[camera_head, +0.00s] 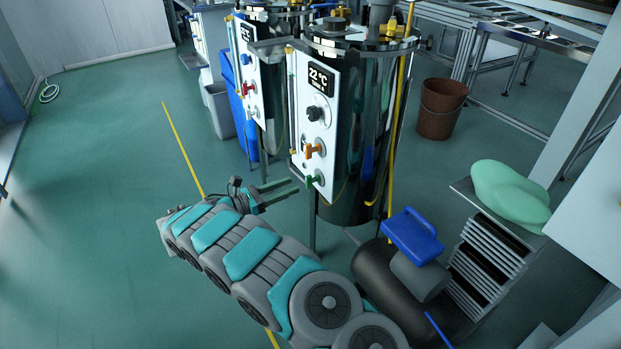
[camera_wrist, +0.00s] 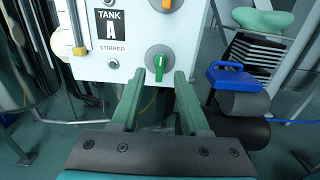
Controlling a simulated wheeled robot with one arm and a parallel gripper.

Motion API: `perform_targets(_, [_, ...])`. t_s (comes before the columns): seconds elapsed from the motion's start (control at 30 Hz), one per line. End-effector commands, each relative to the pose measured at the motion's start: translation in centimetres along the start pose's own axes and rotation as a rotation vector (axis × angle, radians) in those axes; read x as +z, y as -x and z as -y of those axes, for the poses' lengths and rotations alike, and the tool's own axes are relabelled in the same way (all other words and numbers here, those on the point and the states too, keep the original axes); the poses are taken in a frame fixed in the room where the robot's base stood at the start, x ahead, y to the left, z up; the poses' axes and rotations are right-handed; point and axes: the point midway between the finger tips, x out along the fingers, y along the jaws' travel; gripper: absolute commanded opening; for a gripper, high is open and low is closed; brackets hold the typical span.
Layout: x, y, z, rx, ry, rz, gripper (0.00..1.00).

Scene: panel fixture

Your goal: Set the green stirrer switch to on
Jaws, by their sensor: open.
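The green stirrer switch (camera_wrist: 159,66) is a green handle on a round grey base, low on the white panel of tank A. Its handle points roughly up and down in the wrist view. It also shows at the panel's bottom in the head view (camera_head: 314,180). My gripper (camera_wrist: 157,84) is open and empty. Its two green fingers point at the panel, one to each side of the switch in the wrist view. In the head view my gripper (camera_head: 292,187) is just left of the switch, with a small gap. I cannot read the switch's position marks.
An orange handle (camera_head: 314,150) sits just above the green switch, with a black knob (camera_head: 314,113) and a 22 °C display (camera_head: 321,79) higher up. A second tank panel (camera_head: 247,85) stands behind.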

Motion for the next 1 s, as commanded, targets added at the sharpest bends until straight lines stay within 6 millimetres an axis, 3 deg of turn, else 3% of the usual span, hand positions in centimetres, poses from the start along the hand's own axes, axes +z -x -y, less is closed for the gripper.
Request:
perform_targets(0.5, [0.1,-6.8,0.1,-0.003,0.0,0.0,0.45])
perform_targets(0.87, [0.0,-7.5,0.0,-0.001,0.0,-0.001,0.45])
perform_targets(1.0, [0.0,-7.5,0.0,-0.001,0.0,-0.001,0.32])
